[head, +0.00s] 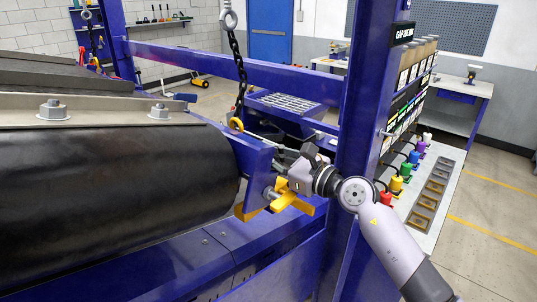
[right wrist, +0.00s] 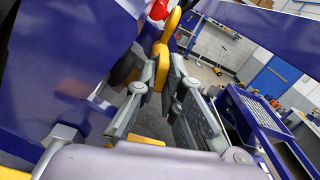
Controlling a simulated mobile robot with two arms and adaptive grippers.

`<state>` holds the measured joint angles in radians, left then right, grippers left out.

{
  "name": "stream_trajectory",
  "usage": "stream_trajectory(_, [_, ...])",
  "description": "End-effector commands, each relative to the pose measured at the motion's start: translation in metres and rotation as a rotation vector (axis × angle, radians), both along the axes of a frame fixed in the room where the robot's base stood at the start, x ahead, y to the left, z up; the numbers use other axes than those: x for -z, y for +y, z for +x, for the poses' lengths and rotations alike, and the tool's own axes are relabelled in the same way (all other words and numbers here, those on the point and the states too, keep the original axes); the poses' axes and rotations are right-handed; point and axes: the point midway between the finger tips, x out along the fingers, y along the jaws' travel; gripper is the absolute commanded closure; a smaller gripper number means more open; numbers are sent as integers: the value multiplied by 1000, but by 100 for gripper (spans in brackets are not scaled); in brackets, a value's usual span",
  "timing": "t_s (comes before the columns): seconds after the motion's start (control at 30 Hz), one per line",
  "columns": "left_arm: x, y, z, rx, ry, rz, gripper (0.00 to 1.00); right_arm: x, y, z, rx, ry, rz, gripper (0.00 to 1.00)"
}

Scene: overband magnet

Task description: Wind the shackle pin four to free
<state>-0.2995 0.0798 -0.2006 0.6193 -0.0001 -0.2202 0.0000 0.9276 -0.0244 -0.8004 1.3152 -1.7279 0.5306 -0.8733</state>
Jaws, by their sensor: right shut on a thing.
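A yellow shackle (head: 236,125) hangs at the lower end of a dark chain (head: 237,75), at the upper edge of a blue plate. In the right wrist view the yellow shackle (right wrist: 173,22) shows as a loop, with a red and white part beside it. A flat yellow piece below the loop, which looks like the head of the shackle pin (right wrist: 160,65), sits between the fingertips of my right gripper (right wrist: 164,80). In the head view my right gripper (head: 280,160) is beside the plate, its fingertips partly hidden. My left gripper is not in view.
A yellow cross-shaped handle (head: 291,196) stands out just below my right gripper. A dark roller (head: 120,185) fills the left side. A blue upright (head: 358,100) rises close behind my right arm. Coloured items stand on a bench (head: 447,200) at the right.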

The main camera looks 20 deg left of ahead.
Motion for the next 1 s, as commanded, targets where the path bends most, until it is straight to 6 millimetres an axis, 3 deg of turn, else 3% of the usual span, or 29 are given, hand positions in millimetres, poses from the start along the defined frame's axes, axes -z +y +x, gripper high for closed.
stream_trajectory(0.37, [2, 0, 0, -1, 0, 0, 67, 1, 0, 0, 0, -5, -3, 100])
stream_trajectory(1.0, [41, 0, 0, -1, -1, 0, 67, 3, 0, 0, 1, -202, -75, 100])
